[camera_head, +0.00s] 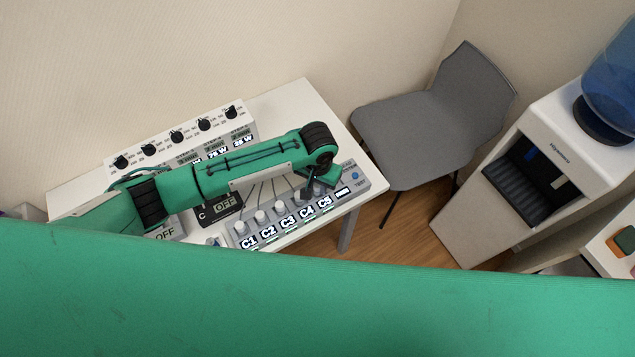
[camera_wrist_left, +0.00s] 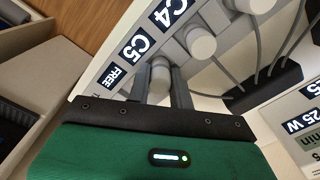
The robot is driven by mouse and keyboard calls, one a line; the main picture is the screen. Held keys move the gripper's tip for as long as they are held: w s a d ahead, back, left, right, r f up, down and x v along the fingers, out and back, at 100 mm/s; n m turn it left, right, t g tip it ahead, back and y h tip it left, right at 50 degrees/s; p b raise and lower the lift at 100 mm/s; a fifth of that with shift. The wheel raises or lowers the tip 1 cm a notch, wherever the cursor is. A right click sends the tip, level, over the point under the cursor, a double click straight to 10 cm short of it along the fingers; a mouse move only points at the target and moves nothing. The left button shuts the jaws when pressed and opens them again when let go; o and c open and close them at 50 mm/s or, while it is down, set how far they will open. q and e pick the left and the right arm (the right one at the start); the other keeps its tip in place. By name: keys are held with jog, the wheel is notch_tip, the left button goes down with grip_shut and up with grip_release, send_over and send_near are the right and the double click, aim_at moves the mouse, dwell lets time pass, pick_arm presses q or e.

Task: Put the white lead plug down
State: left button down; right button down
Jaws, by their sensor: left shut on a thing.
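My left gripper (camera_head: 312,190) is low over the right end of a light grey panel (camera_head: 365,183) marked C1 to C5 and FREE. In the left wrist view my left gripper (camera_wrist_left: 161,88) has its two dark fingers shut on a white plug (camera_wrist_left: 159,76), beside the C5 label. The fingers cover the plug's sides, and I cannot tell whether it is seated in the panel. A similar white plug (camera_wrist_left: 201,43) with a grey lead stands by C4. In the head view the held plug is hidden by my gripper. My right gripper is in neither view.
Several white plugs (camera_head: 260,216) stand in a row to the left of my gripper, with leads running behind. A box with black knobs (camera_head: 176,137) is at the table's back. A grey chair (camera_head: 420,130) and a water dispenser (camera_head: 560,140) stand right of the white table (camera_head: 290,97).

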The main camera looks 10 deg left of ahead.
pick_arm(q)
jog(key=c, duration=1.3)
grip_release()
jog(key=shift+f, duration=0.15)
jog(key=shift+o, duration=0.2)
notch_tip(320, 180, up, 12)
jog(key=b, duration=0.2)
jog(key=shift+r, duration=0.2)
